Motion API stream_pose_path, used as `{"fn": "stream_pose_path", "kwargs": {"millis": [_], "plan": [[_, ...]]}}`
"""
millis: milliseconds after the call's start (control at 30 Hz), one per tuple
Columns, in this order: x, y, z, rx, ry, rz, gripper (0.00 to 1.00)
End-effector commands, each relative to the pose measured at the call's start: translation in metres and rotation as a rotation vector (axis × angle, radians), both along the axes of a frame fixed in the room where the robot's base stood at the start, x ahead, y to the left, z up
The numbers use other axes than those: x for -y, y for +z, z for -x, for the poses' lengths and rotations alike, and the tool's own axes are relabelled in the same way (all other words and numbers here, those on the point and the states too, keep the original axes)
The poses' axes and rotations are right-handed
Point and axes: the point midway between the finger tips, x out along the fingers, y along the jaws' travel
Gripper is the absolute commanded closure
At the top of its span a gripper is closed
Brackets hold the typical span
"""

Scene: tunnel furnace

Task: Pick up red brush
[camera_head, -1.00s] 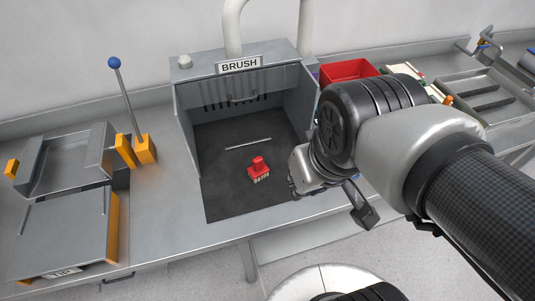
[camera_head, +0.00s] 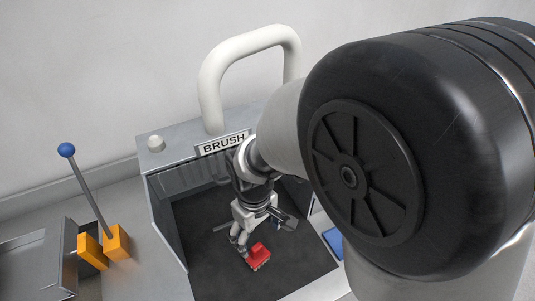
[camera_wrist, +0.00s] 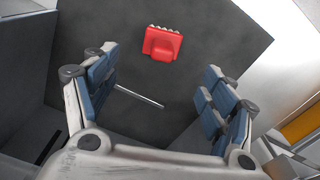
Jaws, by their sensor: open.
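The red brush (camera_head: 257,255) lies on the dark floor of the open-fronted box marked BRUSH. It also shows in the wrist view (camera_wrist: 162,44), at the top middle, with pale bristles along its upper edge. My gripper (camera_head: 241,243) is inside the box, above and close to the brush in the head view. In the wrist view my gripper (camera_wrist: 160,85) is open, its blue-padded fingers wide apart. The brush lies beyond the fingertips, roughly centred between them, and nothing is held.
A thin metal rod (camera_wrist: 139,96) lies on the box floor near the brush. The BRUSH box (camera_head: 165,225) has side walls close around my gripper. A blue-knobbed lever (camera_head: 84,185) with orange blocks (camera_head: 116,241) stands to the left. A blue object (camera_head: 333,242) lies right of the box.

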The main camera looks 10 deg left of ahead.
Motion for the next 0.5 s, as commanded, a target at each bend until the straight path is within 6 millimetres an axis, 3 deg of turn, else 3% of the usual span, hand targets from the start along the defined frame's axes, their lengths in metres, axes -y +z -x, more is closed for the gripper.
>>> {"fn": "stream_pose_path", "kwargs": {"millis": [33, 200, 333, 500], "plan": [[0.001, -0.016, 0.001, -0.004, -0.001, 0.003, 0.23], [0.001, -0.052, 0.001, -0.003, -0.001, 0.002, 0.23], [0.001, -0.070, 0.000, -0.001, -0.002, 0.002, 0.23], [0.000, -0.079, 0.000, 0.000, -0.002, 0.000, 0.23]]}}
